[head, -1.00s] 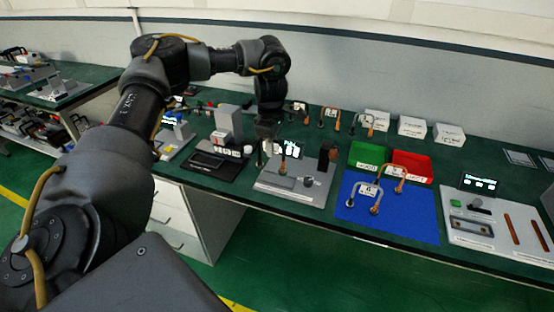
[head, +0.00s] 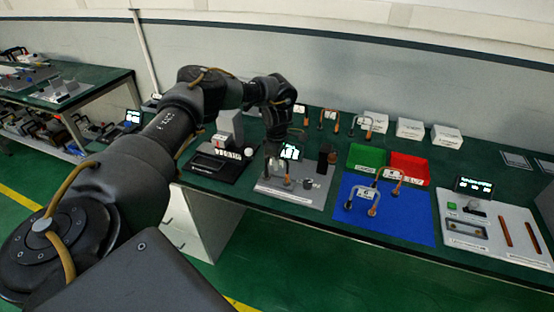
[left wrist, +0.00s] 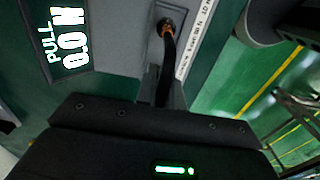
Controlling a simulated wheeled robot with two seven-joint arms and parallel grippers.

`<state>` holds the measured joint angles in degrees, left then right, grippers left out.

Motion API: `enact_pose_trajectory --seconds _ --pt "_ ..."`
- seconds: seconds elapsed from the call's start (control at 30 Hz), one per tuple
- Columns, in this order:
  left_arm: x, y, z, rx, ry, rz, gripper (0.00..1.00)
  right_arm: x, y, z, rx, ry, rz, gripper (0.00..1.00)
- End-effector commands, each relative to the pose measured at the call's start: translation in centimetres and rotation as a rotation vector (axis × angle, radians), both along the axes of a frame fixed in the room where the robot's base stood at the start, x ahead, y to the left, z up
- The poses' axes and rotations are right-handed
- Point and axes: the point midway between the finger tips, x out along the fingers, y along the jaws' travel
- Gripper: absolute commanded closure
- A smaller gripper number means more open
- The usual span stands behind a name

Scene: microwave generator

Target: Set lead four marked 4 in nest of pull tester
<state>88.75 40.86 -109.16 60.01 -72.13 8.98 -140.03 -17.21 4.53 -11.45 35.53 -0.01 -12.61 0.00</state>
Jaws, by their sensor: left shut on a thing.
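The pull tester (head: 262,188) is a light grey plate with a lit display (head: 290,151), a knob and a dark post. My left gripper (head: 274,150) is over its left part, shut on a lead with a dark cable and a copper end (head: 287,180). In the left wrist view, the fingers (left wrist: 162,92) close around the black cable (left wrist: 166,65), and the copper end (left wrist: 168,27) is at a grey recess of the tester. I cannot tell whether it is fully seated. The lead's mark cannot be read. The display reads PULL 0.0 N. My right gripper is out of view.
A blue mat (head: 410,225) with two bent leads lies right of the tester. Green (head: 366,158) and red (head: 409,166) trays stand behind it. Several leads and white boxes (head: 410,128) line the back. A black device (head: 215,165) stands to the left.

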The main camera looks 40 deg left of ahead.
Motion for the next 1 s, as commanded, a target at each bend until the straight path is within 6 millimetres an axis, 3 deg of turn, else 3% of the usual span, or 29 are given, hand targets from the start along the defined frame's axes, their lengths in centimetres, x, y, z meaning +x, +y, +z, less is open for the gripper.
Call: enact_pose_trajectory --seconds 0.3,0.33,0.5,0.87,1.0 --pt "0.0 0.0 -0.5 0.000 0.000 0.000 1.00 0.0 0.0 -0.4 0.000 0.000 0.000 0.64" --pt "0.0 0.0 -0.4 0.000 0.000 0.000 0.88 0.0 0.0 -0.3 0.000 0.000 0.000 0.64" --pt "0.0 0.0 -0.4 0.000 0.000 0.000 0.69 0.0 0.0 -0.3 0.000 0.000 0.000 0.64" --pt "0.1 0.0 0.3 -0.001 -0.003 0.000 0.69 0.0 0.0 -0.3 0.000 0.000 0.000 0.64" --pt "0.1 0.0 2.3 -0.002 -0.005 0.000 0.69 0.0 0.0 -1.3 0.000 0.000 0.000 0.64"
